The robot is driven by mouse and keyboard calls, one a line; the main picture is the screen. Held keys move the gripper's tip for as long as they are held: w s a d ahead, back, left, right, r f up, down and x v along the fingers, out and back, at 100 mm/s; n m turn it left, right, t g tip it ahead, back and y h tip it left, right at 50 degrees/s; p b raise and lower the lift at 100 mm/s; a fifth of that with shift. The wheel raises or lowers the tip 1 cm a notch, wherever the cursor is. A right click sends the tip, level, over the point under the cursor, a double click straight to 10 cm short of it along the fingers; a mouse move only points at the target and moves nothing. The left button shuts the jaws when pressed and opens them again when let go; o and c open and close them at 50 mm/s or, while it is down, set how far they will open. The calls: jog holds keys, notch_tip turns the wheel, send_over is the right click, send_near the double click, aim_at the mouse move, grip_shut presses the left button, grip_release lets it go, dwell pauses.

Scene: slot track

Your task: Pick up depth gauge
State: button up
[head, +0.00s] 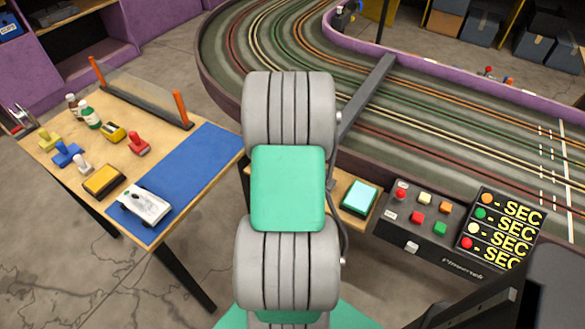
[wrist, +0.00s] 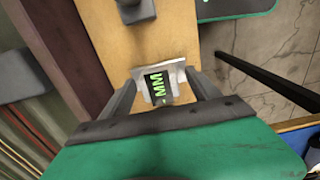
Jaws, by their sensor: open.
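The depth gauge (wrist: 157,84) is a small pale grey piece with a dark display showing green "MM", lying on a narrow wooden shelf in the wrist view. My gripper (wrist: 160,77) is open, with one finger on each side of the gauge and the gauge between them. I cannot tell whether the fingers touch it or how far above the shelf they are. In the head view my own arm stands in the middle and hides the gripper and the gauge.
The wooden shelf (wrist: 185,35) also holds a dark grey block (wrist: 136,10). In the head view a teal-topped item (head: 359,197) and a button box (head: 420,215) stand right of my arm. A table (head: 165,170) with tools is at left; the slot track (head: 440,110) lies behind.

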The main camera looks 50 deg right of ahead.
jog(key=shift+f, duration=0.4)
jog(key=shift+c, duration=0.5)
grip_shut()
